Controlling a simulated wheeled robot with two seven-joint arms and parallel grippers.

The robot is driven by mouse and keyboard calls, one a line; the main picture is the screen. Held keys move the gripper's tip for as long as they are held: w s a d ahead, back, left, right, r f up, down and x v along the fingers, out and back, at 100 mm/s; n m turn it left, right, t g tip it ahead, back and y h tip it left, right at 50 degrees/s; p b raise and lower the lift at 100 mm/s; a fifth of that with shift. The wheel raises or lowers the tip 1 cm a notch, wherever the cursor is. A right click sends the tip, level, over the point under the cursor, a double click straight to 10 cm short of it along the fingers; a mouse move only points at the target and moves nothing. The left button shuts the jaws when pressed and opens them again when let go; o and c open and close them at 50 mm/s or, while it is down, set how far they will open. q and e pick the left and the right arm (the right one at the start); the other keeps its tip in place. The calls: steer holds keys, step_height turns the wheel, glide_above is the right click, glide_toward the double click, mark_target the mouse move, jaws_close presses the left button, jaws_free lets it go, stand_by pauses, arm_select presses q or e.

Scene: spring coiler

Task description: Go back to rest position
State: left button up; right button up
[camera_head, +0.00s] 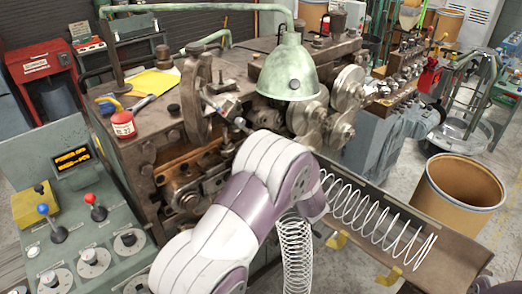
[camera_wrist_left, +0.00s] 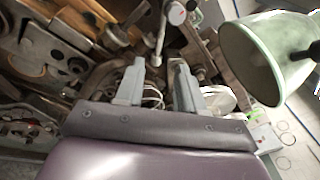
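My left arm (camera_head: 265,180), white and purple, reaches across the middle of the head view in front of the spring coiler (camera_head: 195,165). It hides part of the machine's front, and I cannot make out its fingers there. In the left wrist view my left gripper (camera_wrist_left: 157,75) has its two grey fingers apart. Pale wire rings (camera_wrist_left: 152,98) show behind the gap, and nothing is clearly held. The coiler's metal parts (camera_wrist_left: 50,50) fill the left of that view. My right gripper is not in view.
A green lamp shade (camera_head: 289,72) hangs close above the arm and shows right of the fingers (camera_wrist_left: 265,60). A coiled spring (camera_head: 375,222) lies in a trough (camera_head: 450,245); another spring (camera_head: 296,255) hangs beside the arm. A control panel (camera_head: 85,245) stands left, a drum (camera_head: 460,190) right.

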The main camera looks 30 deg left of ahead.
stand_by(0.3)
arm_select(q)
steer(key=s+d+f+n+g+h+b, duration=0.1)
steer(key=s+d+f+n+h, duration=0.3)
steer(key=h, duration=0.3)
steer(key=s+d+f+n+h+b, duration=0.1)
steer(key=d+f+n+h, duration=0.25)
steer(key=d+h, duration=0.35)
steer(key=s+f+n+g, duration=0.2)
steer(key=s+n+g, duration=0.2)
steer(key=s, duration=0.6)
steer(key=s+f+n+g+b, duration=0.1)
steer(key=s+n+g, duration=0.3)
steer(key=s, duration=0.7)
steer(key=shift+a+f+n+h, duration=0.2)
steer(key=shift+f+n+h, duration=0.25)
steer(key=shift+n, duration=0.2)
steer(key=shift+w, duration=0.1)
